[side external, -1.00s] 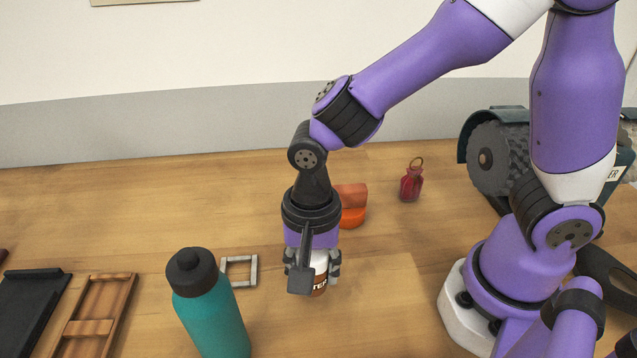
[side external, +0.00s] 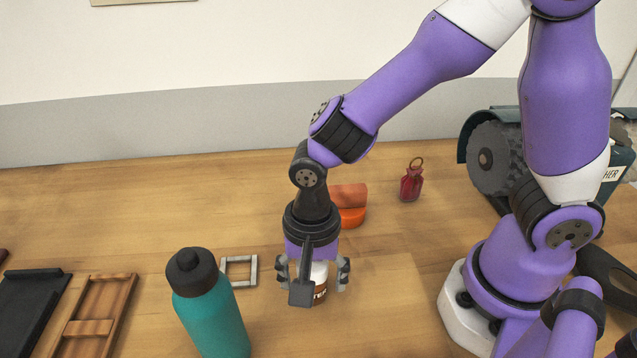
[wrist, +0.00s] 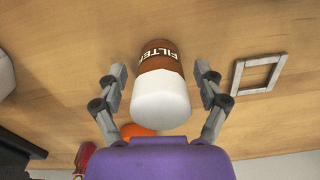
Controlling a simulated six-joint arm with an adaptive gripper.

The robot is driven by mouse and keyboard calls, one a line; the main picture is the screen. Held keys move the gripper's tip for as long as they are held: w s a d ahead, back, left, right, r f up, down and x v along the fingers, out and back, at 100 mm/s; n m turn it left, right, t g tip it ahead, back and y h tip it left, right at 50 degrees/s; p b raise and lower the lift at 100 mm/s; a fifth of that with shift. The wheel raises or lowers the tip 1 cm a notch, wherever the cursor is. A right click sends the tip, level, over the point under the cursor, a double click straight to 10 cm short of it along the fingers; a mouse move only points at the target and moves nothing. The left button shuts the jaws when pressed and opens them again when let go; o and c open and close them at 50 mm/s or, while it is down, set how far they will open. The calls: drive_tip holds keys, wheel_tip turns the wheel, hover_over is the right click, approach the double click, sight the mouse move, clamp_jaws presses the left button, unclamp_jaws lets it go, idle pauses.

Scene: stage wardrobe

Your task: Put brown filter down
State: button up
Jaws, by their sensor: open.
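The brown filter (wrist: 155,62) is a small cylinder with a brown band lettered "FILTER" and a white end. In the side view the filter (side external: 321,290) stands on the wooden table, partly hidden behind a dark part of my wrist. My gripper (side external: 315,275) points down over it with its fingers spread on either side. In the wrist view my gripper (wrist: 160,80) is open, with a gap between each finger and the filter.
A grey square frame (side external: 239,258) and a teal bottle (side external: 212,310) stand to the left. An orange-red object (side external: 350,205) sits just behind my gripper, and a red tagged bottle (side external: 411,183) is behind right. A wooden tray (side external: 95,315) lies far left.

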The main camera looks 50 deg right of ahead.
wheel_tip(320, 180, up, 12)
drive_tip(key=shift+f, duration=0.1)
drive_tip(key=s+d+r+n+t, duration=0.1)
drive_tip(key=d+r+n+t, duration=0.1)
drive_tip(key=d+n, duration=0.3)
drive_tip(key=s+d+r+n+t, duration=0.1)
drive_tip(key=d+r+n+t, duration=0.1)
drive_tip(key=d+n, duration=0.3)
drive_tip(key=d+t, duration=0.1)
drive_tip(key=d, duration=0.2)
drive_tip(key=shift+n+t, duration=0.3)
drive_tip(key=shift+n, duration=0.1)
